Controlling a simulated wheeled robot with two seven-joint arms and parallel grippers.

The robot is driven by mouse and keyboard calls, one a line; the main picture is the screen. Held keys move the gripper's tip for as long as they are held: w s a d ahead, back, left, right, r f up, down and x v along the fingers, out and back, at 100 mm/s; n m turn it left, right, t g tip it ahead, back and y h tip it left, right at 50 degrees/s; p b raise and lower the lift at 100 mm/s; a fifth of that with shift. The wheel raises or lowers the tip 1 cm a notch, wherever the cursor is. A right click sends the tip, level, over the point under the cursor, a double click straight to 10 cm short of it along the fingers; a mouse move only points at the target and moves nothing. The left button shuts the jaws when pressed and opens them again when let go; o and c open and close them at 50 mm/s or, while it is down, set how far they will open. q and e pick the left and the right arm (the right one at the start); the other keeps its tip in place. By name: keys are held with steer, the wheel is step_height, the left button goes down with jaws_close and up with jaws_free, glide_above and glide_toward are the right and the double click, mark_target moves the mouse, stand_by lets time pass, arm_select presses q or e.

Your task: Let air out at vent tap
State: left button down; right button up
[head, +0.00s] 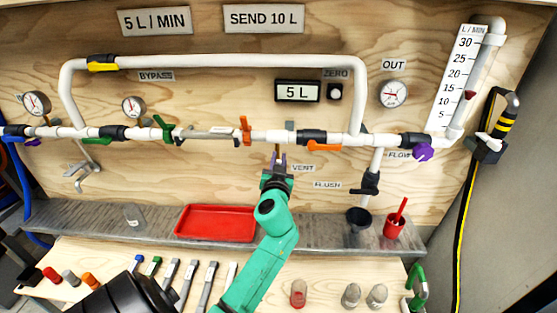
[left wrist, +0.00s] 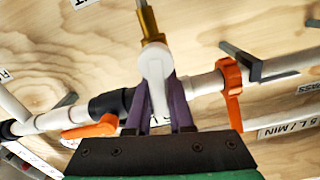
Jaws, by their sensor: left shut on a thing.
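The vent tap (head: 277,150) hangs under the white pipe (head: 270,135), left of the VENT label (head: 303,168). In the left wrist view it shows a brass stem (left wrist: 152,25) and a white lever (left wrist: 157,78). My left gripper (head: 276,164) is at the tap from below. In the left wrist view its purple fingers (left wrist: 160,105) are shut on the white lever, one on each side. The fingers partly hide the lever's lower end. My right gripper is not in view.
Orange handles (head: 245,130) (head: 314,145) sit on the pipe on both sides of the tap. A red tray (head: 216,222) lies on the grey shelf (head: 320,232) below. A red cup (head: 394,228) stands to the right. The display (head: 297,91) reads 5 L.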

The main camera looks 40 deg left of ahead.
arm_select(q)
steer(key=shift+w+d+f+m+b, duration=0.35)
steer(key=shift+f+m, duration=0.25)
steer(key=shift+m, duration=2.05)
steer(key=shift+w+d+f+m+b, duration=0.15)
steer(key=shift+d+f+m, duration=0.4)
steer(key=shift+m, duration=2.05)
steer(key=shift+w+d+f+m+b, duration=0.3)
steer(key=shift+f+m, duration=0.4)
steer(key=shift+m, duration=1.95)
steer(key=c, duration=0.8)
jaws_free()
